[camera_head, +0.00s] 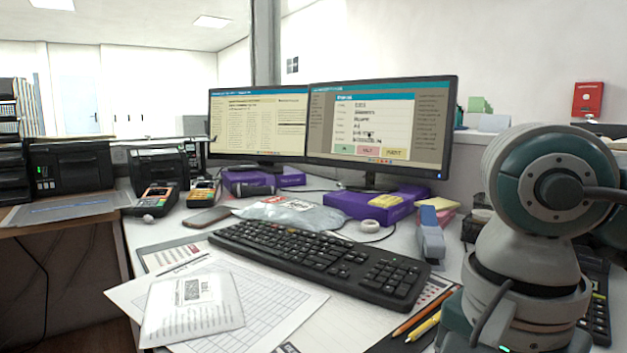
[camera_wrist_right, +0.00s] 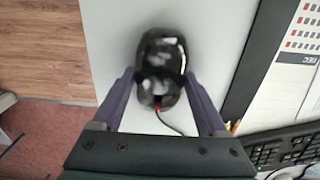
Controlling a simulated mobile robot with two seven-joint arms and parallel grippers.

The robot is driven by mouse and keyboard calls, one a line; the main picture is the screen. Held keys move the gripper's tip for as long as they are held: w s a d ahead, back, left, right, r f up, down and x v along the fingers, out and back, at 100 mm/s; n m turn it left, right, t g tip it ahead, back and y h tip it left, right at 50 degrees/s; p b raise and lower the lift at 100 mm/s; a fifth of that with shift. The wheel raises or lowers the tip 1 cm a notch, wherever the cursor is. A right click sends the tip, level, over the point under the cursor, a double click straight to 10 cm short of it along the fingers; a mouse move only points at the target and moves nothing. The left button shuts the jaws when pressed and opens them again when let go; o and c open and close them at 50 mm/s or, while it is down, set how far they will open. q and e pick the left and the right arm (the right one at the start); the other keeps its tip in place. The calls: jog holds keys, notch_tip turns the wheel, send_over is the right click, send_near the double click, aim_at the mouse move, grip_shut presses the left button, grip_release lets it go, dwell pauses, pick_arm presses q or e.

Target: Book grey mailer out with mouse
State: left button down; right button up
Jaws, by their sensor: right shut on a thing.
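The black mouse (camera_wrist_right: 160,72) lies on the pale counter in the right wrist view, its cable running towards me. My right gripper (camera_wrist_right: 159,76) is shut on the mouse, one finger on each side. In the head view my right arm fills the right side; its gripper and the mouse are out of sight. A grey mailer (camera_head: 312,214) with a red and white label lies behind the keyboard. The right monitor (camera_head: 425,115) shows a dialog with green, pink and yellow buttons and a small dark pointer-like mark above them. My left gripper is not in view.
The black keyboard (camera_head: 318,258) lies mid-counter. A whitish mailer (camera_head: 192,318) rests on papers at front left. A left monitor (camera_head: 258,125), purple boxes (camera_head: 350,206), a stapler (camera_head: 430,238) and card terminals (camera_head: 155,197) stand around. Pencils (camera_head: 412,318) lie at front right.

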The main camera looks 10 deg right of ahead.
jog(key=shift+s+a, duration=0.25)
jog(key=shift+a, duration=0.25)
jog(key=shift+s+a, duration=0.2)
jog(key=shift+a, duration=0.25)
jog(key=o, duration=1.3)
notch_tip(320, 180, up, 10)
jog(key=p, duration=0.2)
jog(key=shift+p, duration=0.35)
